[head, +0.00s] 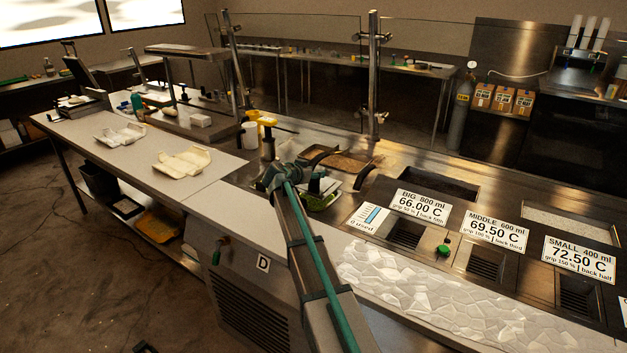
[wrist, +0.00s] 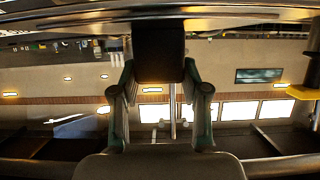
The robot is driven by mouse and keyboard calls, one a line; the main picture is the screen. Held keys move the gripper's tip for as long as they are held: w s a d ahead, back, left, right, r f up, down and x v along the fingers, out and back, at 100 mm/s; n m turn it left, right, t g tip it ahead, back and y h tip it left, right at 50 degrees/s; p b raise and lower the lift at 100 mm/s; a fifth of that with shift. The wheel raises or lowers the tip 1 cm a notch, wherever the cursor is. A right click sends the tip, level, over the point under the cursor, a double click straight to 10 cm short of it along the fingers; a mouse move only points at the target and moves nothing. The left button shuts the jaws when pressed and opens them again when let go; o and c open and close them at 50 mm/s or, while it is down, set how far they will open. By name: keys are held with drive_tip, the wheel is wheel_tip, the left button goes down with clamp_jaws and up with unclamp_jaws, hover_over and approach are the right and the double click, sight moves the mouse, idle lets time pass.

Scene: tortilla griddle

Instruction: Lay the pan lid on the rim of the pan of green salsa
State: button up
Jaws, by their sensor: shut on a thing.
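My gripper (wrist: 160,68) is shut on a black block-shaped handle (wrist: 160,45), with one finger on each side of it. A shiny metal surface (wrist: 215,13) crosses the top of the wrist view next to the handle; it appears to be the pan lid, and its full outline is cut off. In the head view my gripper (head: 292,182) is at the counter's middle, close to the pan of green salsa (head: 321,203). My gripper and arm hide part of that pan. I cannot tell whether the lid touches its rim.
A pan of brown filling (head: 340,163) with dark handles near it lies just behind. A yellow-topped dispenser (head: 267,122) stands behind my gripper. Temperature signs (head: 424,204) and inset wells are to the right.

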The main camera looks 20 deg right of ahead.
sight(312, 180)
drive_tip(key=shift+w+d+f, duration=0.1)
drive_tip(key=shift+w+f, duration=0.2)
drive_tip(key=shift+w, duration=0.05)
drive_tip(key=shift+f+p, duration=0.95)
drive_tip(key=shift+f, duration=0.6)
drive_tip(key=shift+f+b, duration=0.7)
drive_tip(key=shift+b, duration=0.5)
drive_tip(key=o, duration=1.2)
drive_tip(key=shift+r, duration=0.15)
drive_tip(key=shift+r+p, duration=0.7)
drive_tip(key=shift+p, duration=0.55)
drive_tip(key=b+v, duration=0.3)
drive_tip(key=v, duration=0.9)
drive_tip(key=shift+s+f, duration=0.1)
